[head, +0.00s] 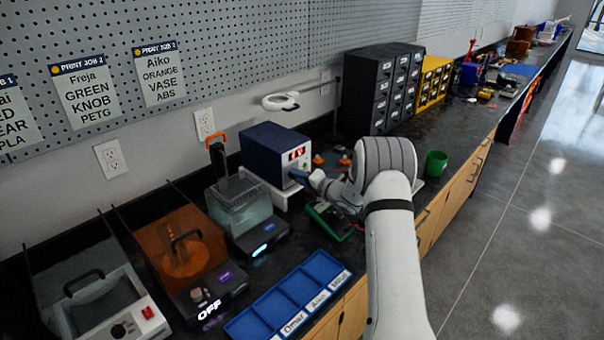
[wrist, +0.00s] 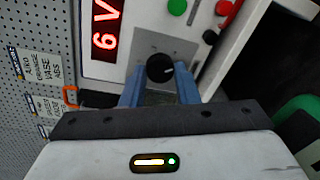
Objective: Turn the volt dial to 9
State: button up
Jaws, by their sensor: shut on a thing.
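The power supply is a dark blue box with a light front panel (head: 294,158) on a white stand. Its black volt dial (wrist: 160,68) shows in the wrist view, with a pale mark on its right side in that picture. The red display (wrist: 104,28) stands sideways there and shows one digit and a V; I cannot tell surely whether the digit is 6 or 9. My gripper (wrist: 160,84) has its blue fingers on either side of the dial and is shut on it. In the head view, my gripper (head: 300,176) is at the panel and hides the dial.
Green (wrist: 177,7) and red (wrist: 224,8) round parts sit beside the dial on the panel. A clear-lidded machine (head: 240,208) stands left of the supply. A green device (head: 328,222) lies below my gripper, and a green cup (head: 436,164) stands to the right.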

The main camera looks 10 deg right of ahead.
jog(key=m, duration=0.2)
jog(key=m+p, duration=0.2)
jog(key=m, duration=0.1)
jog(key=shift+w+d+r+m+y, duration=0.2)
jog(key=shift+r+m+y, duration=0.1)
jog(key=shift+y, duration=0.1)
jog(key=shift+f+p, duration=0.1)
jog(key=shift+p, duration=0.2)
jog(key=o, duration=0.7)
jog(key=shift+f+m, duration=0.1)
jog(key=shift+m, duration=0.2)
jog(key=shift+o, duration=1.3)
jog(key=shift+a+f, duration=0.1)
jog(key=shift+f, duration=0.05)
jog(key=shift+s, duration=0.15)
jog(key=b+v, duration=0.1)
jog(key=v, duration=0.6)
jog(key=shift+s+d, duration=0.2)
jog(key=shift+d, duration=0.1)
